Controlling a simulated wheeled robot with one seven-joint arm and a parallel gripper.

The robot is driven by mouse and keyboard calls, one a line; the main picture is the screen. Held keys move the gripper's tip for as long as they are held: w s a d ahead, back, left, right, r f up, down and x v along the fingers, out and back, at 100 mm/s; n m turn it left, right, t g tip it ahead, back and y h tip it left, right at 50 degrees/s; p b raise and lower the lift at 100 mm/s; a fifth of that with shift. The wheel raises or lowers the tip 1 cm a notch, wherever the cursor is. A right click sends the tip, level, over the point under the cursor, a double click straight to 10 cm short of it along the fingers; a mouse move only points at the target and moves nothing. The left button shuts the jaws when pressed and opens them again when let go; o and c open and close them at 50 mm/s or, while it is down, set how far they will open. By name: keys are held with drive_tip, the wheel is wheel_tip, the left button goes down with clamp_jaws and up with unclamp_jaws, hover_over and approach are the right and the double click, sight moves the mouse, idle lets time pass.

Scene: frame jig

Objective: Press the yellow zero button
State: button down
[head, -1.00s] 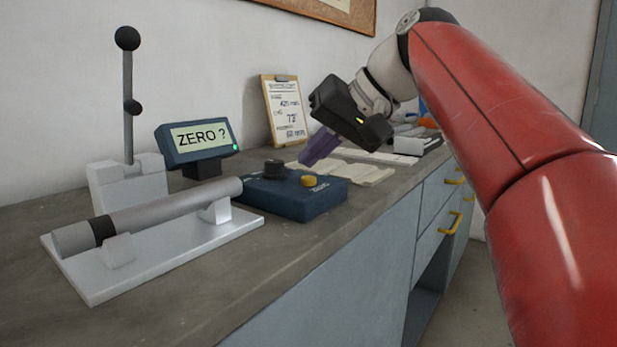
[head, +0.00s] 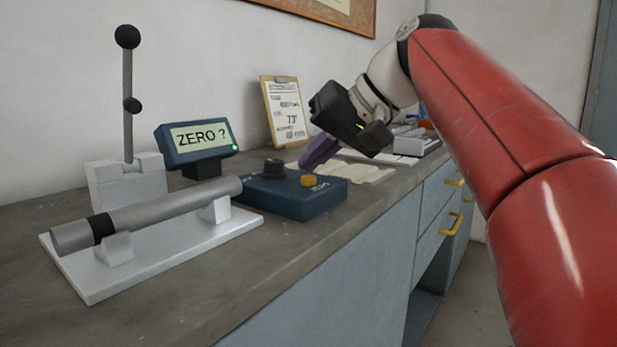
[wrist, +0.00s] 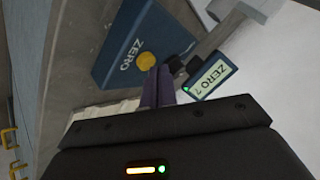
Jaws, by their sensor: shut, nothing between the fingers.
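The yellow zero button (head: 308,180) sits on top of a dark blue control box (head: 300,203), beside a black knob (head: 274,168). In the wrist view the button (wrist: 147,60) shows next to the word ZERO on the box (wrist: 125,50), just past my fingertips. My gripper (head: 306,163) has purple fingers, shut and empty. In the head view it hangs above and behind the button, apart from it. The fingers also show in the wrist view (wrist: 158,72). A display (head: 197,142) reads "ZERO ?" with a green light.
A white jig (head: 165,250) holding a grey cylinder (head: 160,212) stands at the front left. A lever stand (head: 128,185) is behind it. A clipboard (head: 284,112) leans on the wall. Papers (head: 360,172) lie on the worktop right of the box.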

sight(315, 184)
drive_tip(key=shift+f, duration=0.45)
idle(0.5)
drive_tip(key=shift+r, duration=0.15)
drive_tip(key=shift+r+p, duration=0.7)
drive_tip(key=shift+r, duration=0.05)
wheel_tip(315, 184, up, 5)
drive_tip(key=p, duration=0.4)
drive_tip(key=shift+p, duration=0.4)
